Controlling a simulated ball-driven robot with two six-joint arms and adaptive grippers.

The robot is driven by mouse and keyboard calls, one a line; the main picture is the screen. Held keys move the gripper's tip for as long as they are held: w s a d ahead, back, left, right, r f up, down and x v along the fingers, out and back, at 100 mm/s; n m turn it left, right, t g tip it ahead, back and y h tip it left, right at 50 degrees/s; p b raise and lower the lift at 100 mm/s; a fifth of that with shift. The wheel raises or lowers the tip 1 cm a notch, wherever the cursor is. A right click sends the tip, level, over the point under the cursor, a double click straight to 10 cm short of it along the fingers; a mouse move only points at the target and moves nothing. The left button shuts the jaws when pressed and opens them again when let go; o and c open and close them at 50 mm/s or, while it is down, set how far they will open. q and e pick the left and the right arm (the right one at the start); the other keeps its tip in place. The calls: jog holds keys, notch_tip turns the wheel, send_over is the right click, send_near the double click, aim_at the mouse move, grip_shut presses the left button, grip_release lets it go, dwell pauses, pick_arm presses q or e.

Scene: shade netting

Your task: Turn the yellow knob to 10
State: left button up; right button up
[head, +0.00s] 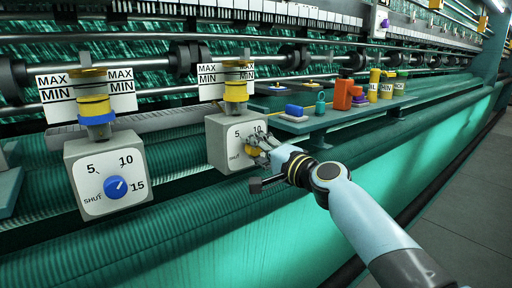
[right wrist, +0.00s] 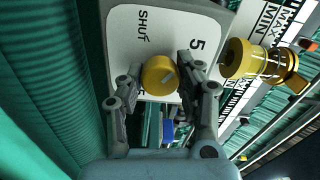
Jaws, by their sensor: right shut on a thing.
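In the head view the knob (head: 249,150) is mostly hidden by my right gripper (head: 262,148). In the right wrist view my right gripper (right wrist: 157,88) has one finger on each side of the knob, shut on it. A short pale mark slants across the knob's right half there. The number it points to cannot be told, as the fingers cover part of the dial. My left gripper is not in view.
A second dial box (head: 88,165) with a blue knob (head: 115,187) stands at the left. Green netting (head: 250,240) runs below.

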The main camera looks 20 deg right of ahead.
jog(key=m+p, duration=0.1)
jog(key=m, duration=0.3)
jog(key=shift+m, duration=0.3)
jog(key=m+p, duration=0.1)
jog(key=m, duration=0.4)
jog(key=shift+p, duration=0.35)
jog(key=m+p, duration=0.1)
jog(key=m, duration=0.4)
jog(key=shift+f+m+p, duration=0.15)
jog(key=shift+m+p, duration=0.15)
jog(key=shift+m, duration=0.1)
jog(key=shift+a+m+p, duration=0.1)
jog(key=shift+m+p, duration=0.4)
jog(key=shift+m, duration=1.1)
jog(key=shift+f, duration=0.1)
jog(key=o, duration=1.1)
jog(key=shift+o, duration=0.2)
jog(key=shift+s, duration=0.1)
